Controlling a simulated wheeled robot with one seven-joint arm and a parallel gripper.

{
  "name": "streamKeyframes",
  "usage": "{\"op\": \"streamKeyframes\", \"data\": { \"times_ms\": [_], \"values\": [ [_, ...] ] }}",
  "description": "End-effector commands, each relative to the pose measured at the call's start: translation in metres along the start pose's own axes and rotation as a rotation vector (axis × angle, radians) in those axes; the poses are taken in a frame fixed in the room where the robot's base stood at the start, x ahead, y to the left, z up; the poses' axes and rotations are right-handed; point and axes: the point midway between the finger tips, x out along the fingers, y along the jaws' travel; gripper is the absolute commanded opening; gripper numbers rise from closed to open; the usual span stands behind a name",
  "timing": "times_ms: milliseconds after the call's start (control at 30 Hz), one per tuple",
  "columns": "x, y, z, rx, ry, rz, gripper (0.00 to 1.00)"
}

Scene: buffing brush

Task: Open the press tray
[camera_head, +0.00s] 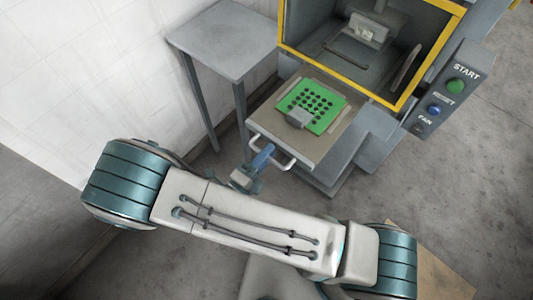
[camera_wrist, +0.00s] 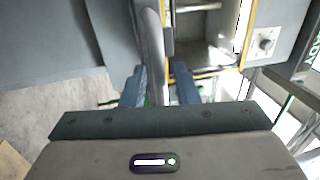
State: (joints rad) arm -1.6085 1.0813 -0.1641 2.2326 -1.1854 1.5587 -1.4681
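The press tray (camera_head: 268,131) is a grey slab standing out from the front of the press. A green perforated plate (camera_head: 325,117) with a small grey block lies on it. The tray's pale handle (camera_head: 286,164) is on its front edge and shows as a grey bar in the wrist view (camera_wrist: 152,45). My gripper (camera_head: 264,157) is at the left part of the handle. In the wrist view its two blue fingers (camera_wrist: 160,86) stand on either side of the bar and appear shut on it. The exact contact is partly hidden by the gripper body.
The press chamber (camera_head: 345,68) with its yellow frame is open behind the tray. A control panel (camera_head: 440,96) with START, RESET and FAN buttons is at the right. A grey side table (camera_head: 225,40) stands left, near the white wall.

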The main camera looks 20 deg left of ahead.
Motion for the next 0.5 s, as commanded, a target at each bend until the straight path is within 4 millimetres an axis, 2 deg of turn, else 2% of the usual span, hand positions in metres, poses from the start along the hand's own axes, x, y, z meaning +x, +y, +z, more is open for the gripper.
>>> {"op": "streamKeyframes", "data": {
  "times_ms": [133, 233, 500],
  "values": [
    [-0.007, 0.001, 0.0, 0.001, -0.002, 0.001, 0.27],
    [-0.021, 0.002, 0.001, 0.001, -0.003, 0.001, 0.27],
    [-0.083, 0.004, 0.001, 0.002, -0.003, 0.003, 0.27]
  ]
}}
